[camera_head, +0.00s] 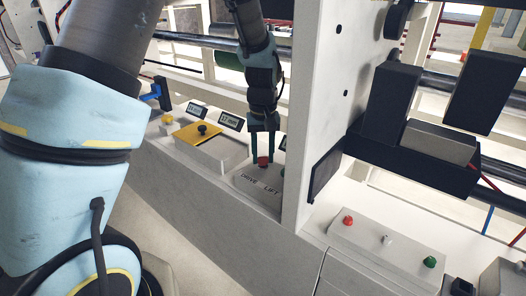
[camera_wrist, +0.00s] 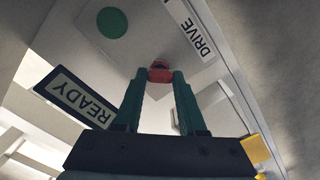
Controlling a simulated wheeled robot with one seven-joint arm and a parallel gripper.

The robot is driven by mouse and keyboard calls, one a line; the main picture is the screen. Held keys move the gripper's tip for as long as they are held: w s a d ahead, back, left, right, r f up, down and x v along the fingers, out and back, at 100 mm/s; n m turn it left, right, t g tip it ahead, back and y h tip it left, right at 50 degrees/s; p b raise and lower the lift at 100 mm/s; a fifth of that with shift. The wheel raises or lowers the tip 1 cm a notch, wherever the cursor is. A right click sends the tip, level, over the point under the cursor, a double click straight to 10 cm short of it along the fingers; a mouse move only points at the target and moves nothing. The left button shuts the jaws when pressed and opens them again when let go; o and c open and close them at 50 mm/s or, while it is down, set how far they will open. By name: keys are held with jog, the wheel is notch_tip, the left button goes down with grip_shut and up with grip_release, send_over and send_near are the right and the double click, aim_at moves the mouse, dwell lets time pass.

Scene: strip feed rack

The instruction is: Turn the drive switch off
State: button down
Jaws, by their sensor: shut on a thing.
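The red drive switch (camera_wrist: 160,73) is a small knob on a pale panel, beside a white label (camera_wrist: 194,30) reading DRIVE in the wrist view. My gripper (camera_wrist: 160,77) has its two green fingers on either side of the knob and is shut on it. In the head view my gripper (camera_head: 263,160) points down at the panel, with the red switch (camera_head: 263,163) between its fingertips.
A green round control (camera_wrist: 112,22) and a READY display (camera_wrist: 78,98) are close by. A yellow plate with a black knob (camera_head: 202,131) is to the left. A tall white upright (camera_head: 315,110) stands close on the right.

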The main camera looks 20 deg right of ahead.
aim_at(263, 157)
jog(key=m+p, duration=0.1)
jog(key=m, duration=0.3)
jog(key=shift+m, duration=0.3)
jog(key=m+p, duration=0.1)
jog(key=m, duration=0.3)
jog(key=shift+m+p, duration=0.3)
jog(key=shift+c, duration=2.4)
grip_release()
notch_tip(263, 157, up, 11)
jog(key=shift+b, duration=0.35)
jog(key=shift+f, duration=0.1)
